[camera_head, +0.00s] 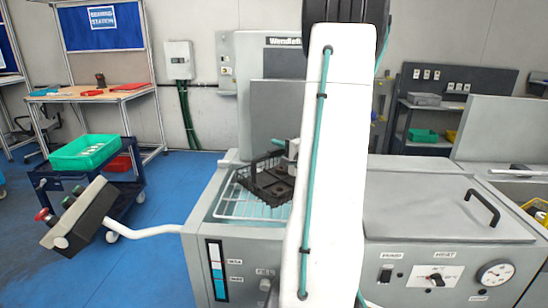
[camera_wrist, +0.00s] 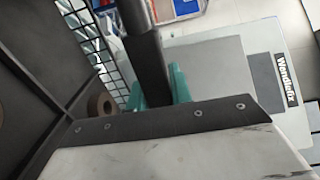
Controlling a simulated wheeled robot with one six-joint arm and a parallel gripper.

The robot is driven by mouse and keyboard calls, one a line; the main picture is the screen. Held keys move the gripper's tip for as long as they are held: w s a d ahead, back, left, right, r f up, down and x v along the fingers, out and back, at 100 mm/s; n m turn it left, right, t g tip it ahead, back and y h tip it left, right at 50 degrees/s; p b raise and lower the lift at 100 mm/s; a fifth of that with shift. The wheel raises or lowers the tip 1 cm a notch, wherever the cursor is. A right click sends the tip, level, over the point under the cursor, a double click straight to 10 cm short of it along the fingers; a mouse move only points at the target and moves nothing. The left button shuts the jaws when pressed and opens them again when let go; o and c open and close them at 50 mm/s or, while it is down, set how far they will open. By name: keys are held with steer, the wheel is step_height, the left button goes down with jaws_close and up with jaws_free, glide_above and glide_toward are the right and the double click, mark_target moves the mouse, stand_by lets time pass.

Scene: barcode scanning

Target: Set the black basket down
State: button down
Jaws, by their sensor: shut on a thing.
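The black basket (camera_head: 258,171) is in the head view, tilted, over the open tank at the left of the grey machine. My gripper (camera_head: 289,148) is at its upper right side, mostly hidden behind my white arm. In the wrist view my gripper (camera_wrist: 158,85) is shut on a dark bar of the basket, with teal parts showing on both sides. The basket's mesh wall (camera_wrist: 88,38) is at the upper left there. A brown ring-shaped part (camera_wrist: 101,103) shows inside the basket. I cannot tell whether the basket touches the rack below.
A white wire rack (camera_head: 232,206) lies in the tank over bluish liquid. A closed grey lid (camera_head: 425,210) with a black handle is to the right. A control box (camera_head: 80,217) on a white arm juts out left. A cart with a green bin (camera_head: 88,152) stands behind it.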

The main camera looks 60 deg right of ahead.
mark_target(277, 176)
steer(key=shift+w+f, duration=0.15)
steer(key=shift+f, duration=1.7)
steer(key=shift+f, duration=0.1)
steer(key=c, duration=1.3)
jaws_free()
steer(key=shift+o, duration=0.2)
steer(key=shift+s+r, duration=0.2)
steer(key=shift+s, duration=0.05)
steer(key=v, duration=1.1)
steer(key=shift+s+a, duration=0.1)
steer(key=shift+s, duration=0.1)
